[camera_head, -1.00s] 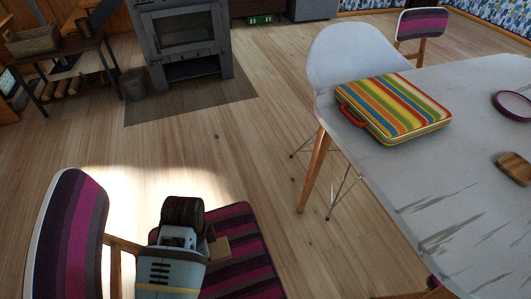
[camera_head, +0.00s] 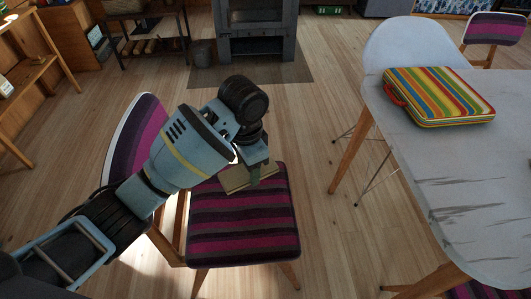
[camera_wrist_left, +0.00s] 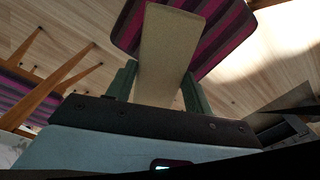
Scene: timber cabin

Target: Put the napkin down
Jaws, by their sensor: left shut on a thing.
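A beige napkin (camera_head: 236,180) looks flat and stiff, like a folded strip. My left gripper (camera_head: 254,174) is shut on it, and it shows between the two fingers in the left wrist view (camera_wrist_left: 165,52). The napkin overlaps the far edge of the striped purple and black chair seat (camera_head: 243,228) in the head view. In the wrist view the seat (camera_wrist_left: 222,35) lies behind the napkin. I cannot tell how high above the seat it is. My right gripper is not in view.
A white table (camera_head: 450,190) stands at the right with a striped case (camera_head: 437,95) on it. A white chair (camera_head: 408,45) stands behind the table. A stove (camera_head: 257,35) is at the back. Wooden floor between chair and table is clear.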

